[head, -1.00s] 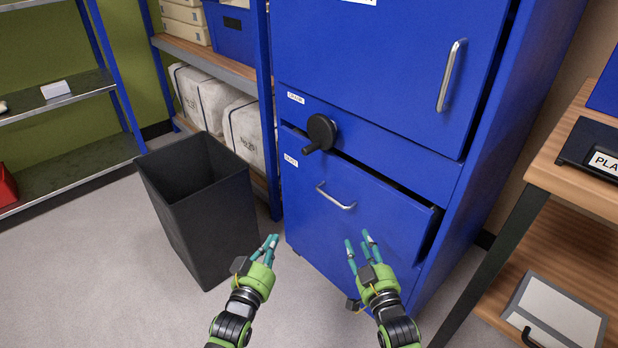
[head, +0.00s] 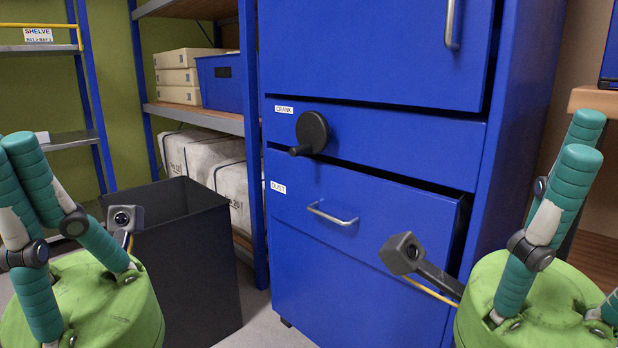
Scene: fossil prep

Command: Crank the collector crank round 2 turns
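The collector crank (head: 311,133) is a round black disc with a short black handle (head: 301,150) sticking out at its lower left. It sits on the blue cabinet (head: 395,145), beside a label reading CRANK (head: 284,109). My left gripper (head: 12,155) is at the lower left of the head view, its teal fingers pointing up, open and empty. My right gripper (head: 583,140) is at the lower right, also open and empty, partly cut off by the frame edge. Both grippers are well apart from the crank, one on each side.
Below the crank is a drawer labelled DUST (head: 278,187) with a metal handle (head: 332,213); it stands slightly out. A dark bin (head: 185,270) stands left of the cabinet. Shelves with boxes (head: 180,77) are behind it. A wooden bench (head: 595,100) is at the right.

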